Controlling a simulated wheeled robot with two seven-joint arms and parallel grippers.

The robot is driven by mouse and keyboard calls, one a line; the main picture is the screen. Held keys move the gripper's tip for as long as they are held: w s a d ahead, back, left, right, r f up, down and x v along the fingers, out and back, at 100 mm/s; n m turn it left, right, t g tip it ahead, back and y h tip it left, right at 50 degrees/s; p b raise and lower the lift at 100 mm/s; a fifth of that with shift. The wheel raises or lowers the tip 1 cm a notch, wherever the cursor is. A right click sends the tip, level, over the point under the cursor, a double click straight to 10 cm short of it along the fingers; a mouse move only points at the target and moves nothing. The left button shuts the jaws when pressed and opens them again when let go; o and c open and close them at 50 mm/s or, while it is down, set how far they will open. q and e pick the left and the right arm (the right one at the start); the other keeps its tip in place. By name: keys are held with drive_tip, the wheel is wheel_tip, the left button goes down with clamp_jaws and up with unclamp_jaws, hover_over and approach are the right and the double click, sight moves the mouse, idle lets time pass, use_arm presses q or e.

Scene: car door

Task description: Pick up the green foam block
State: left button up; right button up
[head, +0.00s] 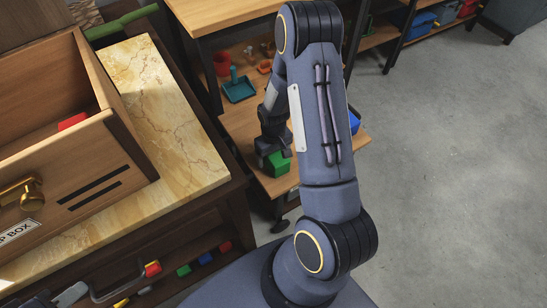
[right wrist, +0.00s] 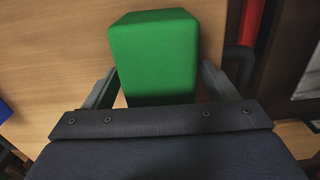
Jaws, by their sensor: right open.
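The green foam block (head: 277,163) rests on a low wooden shelf in the middle of the head view. In the right wrist view the green block (right wrist: 153,55) stands out in front of the palm, its near end between the two fingers. My right gripper (head: 274,148) reaches down to the block from above. In the right wrist view its fingers (right wrist: 160,86) are spread, one on each side of the block, with a narrow gap visible by each. Part of the block's near end is hidden by the gripper body. My left gripper is not in view.
A wooden box (head: 110,150) stands on a marble-topped cabinet (head: 178,135) at the left. A teal tray (head: 238,90) and a red cup (head: 222,63) sit behind the block. A blue bin (head: 354,121) is partly hidden behind my arm. Open floor lies at the right.

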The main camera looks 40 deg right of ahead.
drive_tip(key=shift+r, duration=0.1)
drive_tip(key=c, duration=1.1)
